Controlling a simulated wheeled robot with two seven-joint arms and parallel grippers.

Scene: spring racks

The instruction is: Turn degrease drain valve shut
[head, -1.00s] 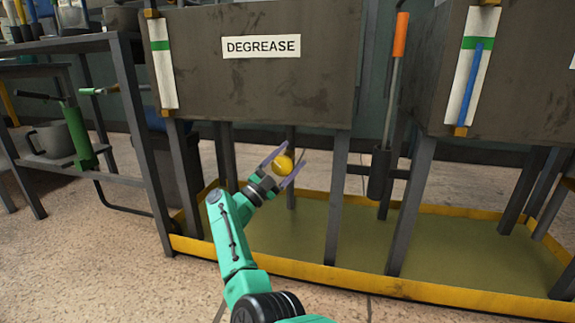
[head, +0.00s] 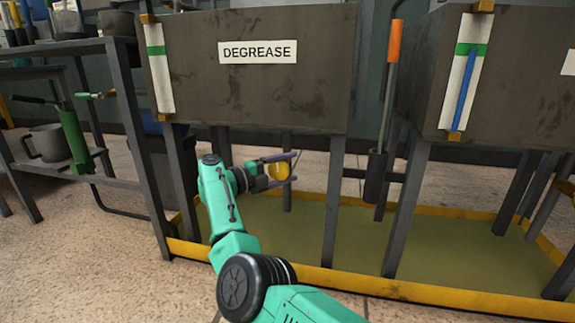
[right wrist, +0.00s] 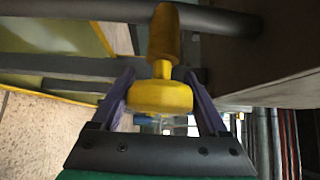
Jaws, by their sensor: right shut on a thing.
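The grey-brown tank labelled DEGREASE (head: 235,85) stands on dark legs in the middle left of the head view. A yellow valve part (head: 277,172) shows below its lower edge, in the jaws of my right gripper (head: 292,167). In the right wrist view the yellow piece (right wrist: 160,97) has a rounded wide end and a narrower stem, and sits between the two purple-grey fingers (right wrist: 160,85). My right gripper is shut on it. The fingers hide part of the valve in the head view. My left gripper is not in view.
A yellow-edged tray (head: 350,280) with an olive floor lies under the tanks. A second tank (head: 520,90) stands to the right, with an orange-handled tool (head: 392,60) between the tanks. A shelf rack (head: 125,110) with a green tool (head: 75,140) stands at the left.

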